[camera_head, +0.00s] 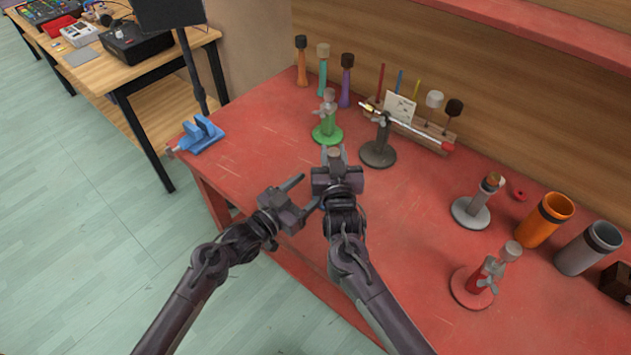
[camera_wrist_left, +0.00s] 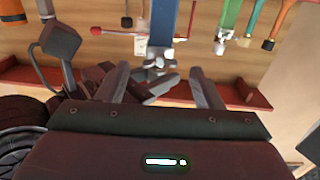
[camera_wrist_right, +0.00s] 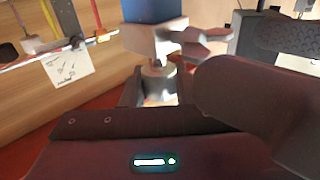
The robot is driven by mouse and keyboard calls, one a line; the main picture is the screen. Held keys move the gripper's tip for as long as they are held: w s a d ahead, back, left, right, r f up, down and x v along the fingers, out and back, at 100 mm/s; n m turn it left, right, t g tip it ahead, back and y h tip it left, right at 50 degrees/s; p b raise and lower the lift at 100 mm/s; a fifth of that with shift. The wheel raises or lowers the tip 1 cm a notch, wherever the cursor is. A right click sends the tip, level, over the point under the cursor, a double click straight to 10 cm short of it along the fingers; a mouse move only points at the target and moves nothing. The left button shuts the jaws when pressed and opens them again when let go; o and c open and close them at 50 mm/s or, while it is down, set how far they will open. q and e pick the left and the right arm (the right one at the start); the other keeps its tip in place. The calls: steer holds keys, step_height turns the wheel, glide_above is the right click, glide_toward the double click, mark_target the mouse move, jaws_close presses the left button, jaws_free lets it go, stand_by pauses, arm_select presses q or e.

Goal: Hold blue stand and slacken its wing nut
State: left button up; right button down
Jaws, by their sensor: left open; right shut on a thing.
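The blue stand's post shows at the top of the left wrist view (camera_wrist_left: 190,22) and of the right wrist view (camera_wrist_right: 155,12). Its grey wing nut (camera_wrist_left: 158,62) also shows in the right wrist view (camera_wrist_right: 200,40). My right gripper (camera_head: 334,156) is shut on the stand's grey end piece (camera_wrist_right: 158,85), beside the collar. In the head view, my right gripper hides most of the stand, including its base. My left gripper (camera_head: 303,193) is open and empty, with its fingers pointing towards the wing nut. The nut appears between the fingertips in the left wrist view, apparently beyond them.
A green stand (camera_head: 327,132) and a dark stand (camera_head: 378,152) stand behind my right gripper. A mallet rack (camera_head: 430,132) is at the back. A grey stand (camera_head: 470,212), a red stand (camera_head: 474,288) and cups (camera_head: 545,219) stand to the right. A blue vise (camera_head: 201,136) is at the left edge.

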arm_select(q)
steer(key=shift+x, duration=1.55)
